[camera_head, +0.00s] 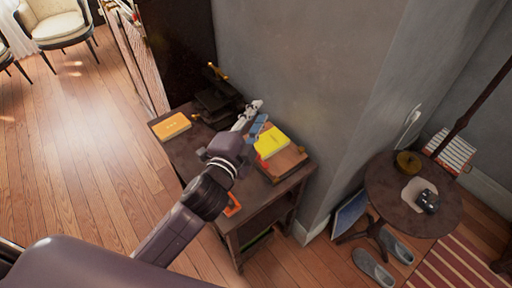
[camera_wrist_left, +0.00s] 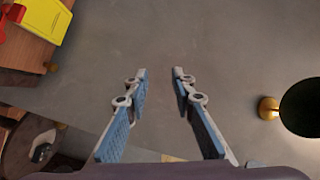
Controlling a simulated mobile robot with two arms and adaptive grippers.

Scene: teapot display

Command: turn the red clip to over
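The red clip (camera_head: 232,205) looks like a small orange-red loop. It lies near the front edge of the wooden side table (camera_head: 188,155), close beside my left arm, and its exact pose is too small to tell. My left gripper (camera_head: 255,115) is above the back of the table by the wall, away from the clip. In the left wrist view its blue-padded fingers (camera_wrist_left: 158,74) are apart with nothing between them. My right gripper is not in view.
A yellow book (camera_head: 270,142) lies on a brown box (camera_head: 288,163) at the table's right end. An orange book (camera_head: 170,125) and a dark object (camera_head: 218,103) occupy the left and back. A grey wall (camera_head: 300,60) stands close behind. A round table (camera_head: 445,205) is right.

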